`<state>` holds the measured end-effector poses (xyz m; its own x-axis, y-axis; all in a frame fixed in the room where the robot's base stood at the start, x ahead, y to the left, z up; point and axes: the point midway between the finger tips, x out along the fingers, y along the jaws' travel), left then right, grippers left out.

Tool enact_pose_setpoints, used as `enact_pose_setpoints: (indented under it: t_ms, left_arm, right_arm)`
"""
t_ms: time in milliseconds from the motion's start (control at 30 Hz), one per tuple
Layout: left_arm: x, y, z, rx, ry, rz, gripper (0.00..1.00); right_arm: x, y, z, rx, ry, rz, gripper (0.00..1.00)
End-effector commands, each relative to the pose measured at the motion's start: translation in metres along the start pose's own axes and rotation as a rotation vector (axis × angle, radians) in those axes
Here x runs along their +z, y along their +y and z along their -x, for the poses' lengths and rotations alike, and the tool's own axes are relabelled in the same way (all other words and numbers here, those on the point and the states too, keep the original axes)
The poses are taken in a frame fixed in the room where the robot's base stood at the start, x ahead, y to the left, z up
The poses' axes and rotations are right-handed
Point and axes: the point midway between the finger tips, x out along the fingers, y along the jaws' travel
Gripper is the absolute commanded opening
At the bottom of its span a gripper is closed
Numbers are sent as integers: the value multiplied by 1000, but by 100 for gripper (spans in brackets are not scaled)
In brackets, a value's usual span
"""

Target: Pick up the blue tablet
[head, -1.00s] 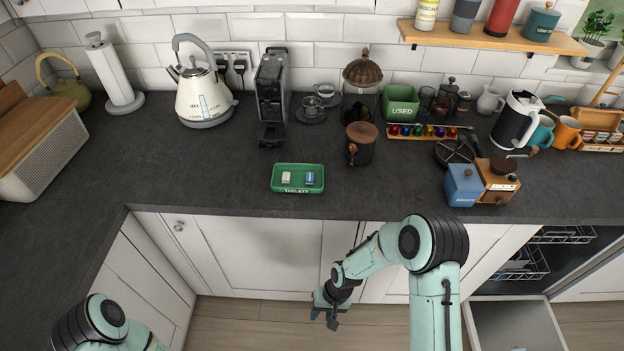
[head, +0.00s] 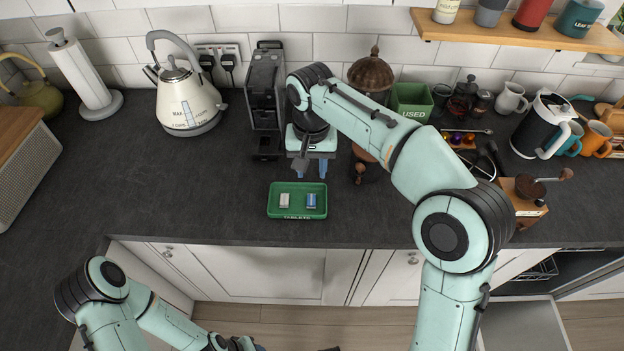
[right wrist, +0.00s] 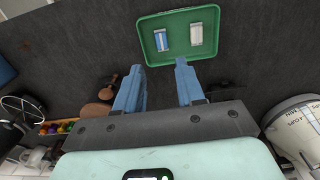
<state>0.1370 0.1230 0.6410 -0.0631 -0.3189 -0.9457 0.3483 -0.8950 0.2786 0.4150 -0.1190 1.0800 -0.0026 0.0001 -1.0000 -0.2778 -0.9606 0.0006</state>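The blue tablet (head: 311,200) lies in a green tray (head: 298,201) marked TABLETS, to the right of a whitish tablet (head: 285,200). In the right wrist view, the blue tablet (right wrist: 161,40) is left of the whitish tablet (right wrist: 196,35) in the tray (right wrist: 178,48). My right gripper (head: 309,170) is above the worktop, just behind the tray in the head view. Its two blue fingers are apart and nothing is between them; the right wrist view (right wrist: 160,78) shows this too. My left gripper is low at the bottom edge of the head view, mostly cut off.
A coffee machine (head: 265,88) stands close behind my right gripper, with a kettle (head: 188,103) to its left. A grinder (head: 527,193) and green USED bin (head: 411,103) are to the right. The worktop (head: 170,190) left of the tray is clear.

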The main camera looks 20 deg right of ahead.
Motion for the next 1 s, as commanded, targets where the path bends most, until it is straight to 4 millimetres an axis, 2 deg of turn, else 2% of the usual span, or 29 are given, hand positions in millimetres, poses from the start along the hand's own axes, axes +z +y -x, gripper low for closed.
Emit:
enact_pose_setpoints:
  t_ms: [167, 400, 500, 733, 1000]
  left_arm:
    - [3, -3, -5, -2, -5, 3, 43]
    - [9, -10, -17, -5, -14, 6, 43]
    - [10, -11, -19, -6, -15, 7, 43]
    - [10, -11, -20, -6, -16, 6, 43]
    - [12, -12, -23, -6, -17, 7, 43]
  right_arm:
    - [1, 0, -14, 2, -4, 1, 38]
    - [1, 1, -62, 3, -6, 1, 38]
    - [1, 0, -75, 2, -5, 2, 38]
    - [-1, 0, -90, 0, -2, 1, 38]
    - [-3, 0, -129, 1, -3, 1, 38]
